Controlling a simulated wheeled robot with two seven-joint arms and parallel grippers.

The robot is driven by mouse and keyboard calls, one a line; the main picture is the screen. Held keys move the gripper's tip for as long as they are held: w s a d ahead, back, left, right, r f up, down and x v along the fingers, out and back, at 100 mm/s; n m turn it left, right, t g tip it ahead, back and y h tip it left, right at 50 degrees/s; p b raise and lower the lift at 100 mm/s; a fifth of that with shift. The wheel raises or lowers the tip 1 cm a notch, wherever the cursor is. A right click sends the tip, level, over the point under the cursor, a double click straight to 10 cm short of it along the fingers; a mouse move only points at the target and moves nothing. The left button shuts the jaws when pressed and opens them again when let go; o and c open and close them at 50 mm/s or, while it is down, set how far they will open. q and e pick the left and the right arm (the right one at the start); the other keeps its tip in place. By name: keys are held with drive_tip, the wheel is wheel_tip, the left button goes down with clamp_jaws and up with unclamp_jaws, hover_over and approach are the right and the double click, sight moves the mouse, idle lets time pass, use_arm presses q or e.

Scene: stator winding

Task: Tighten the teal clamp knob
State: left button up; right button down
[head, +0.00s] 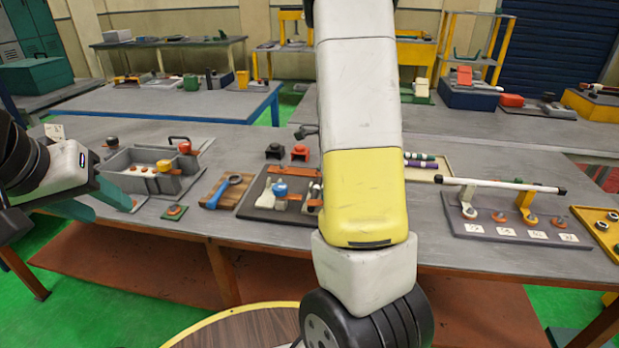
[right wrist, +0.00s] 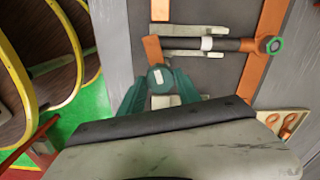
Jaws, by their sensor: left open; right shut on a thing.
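The teal clamp knob (right wrist: 160,77), round with a pale mark on top, sits between the two teal fingers of my right gripper (right wrist: 160,82) in the right wrist view. The right gripper is shut on it. The knob is at the lower end of an orange strip (right wrist: 152,50), next to a pale bar. In the head view my right arm hides the knob and the right gripper is out of sight. My left gripper (head: 118,211) is open and empty at the left, near the table's front edge.
In the right wrist view, a dark rod (right wrist: 225,44) with a white collar and teal-ringed end lies beyond the knob. In the head view, a grey bin (head: 150,172) stands near my left gripper. A blue-handled tool (head: 225,190) and a rack (head: 520,222) lie further right.

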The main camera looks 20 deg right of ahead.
drive_tip(key=shift+w+r+m, duration=0.1)
drive_tip(key=shift+w+m, duration=0.1)
drive_tip(key=shift+m, duration=0.7)
drive_tip(key=c, duration=1.1)
unclamp_jaws()
drive_tip(key=shift+o, duration=1.2)
drive_tip(key=shift+s, duration=0.1)
wheel_tip(320, 180, up, 8)
drive_tip(key=shift+f, duration=0.15)
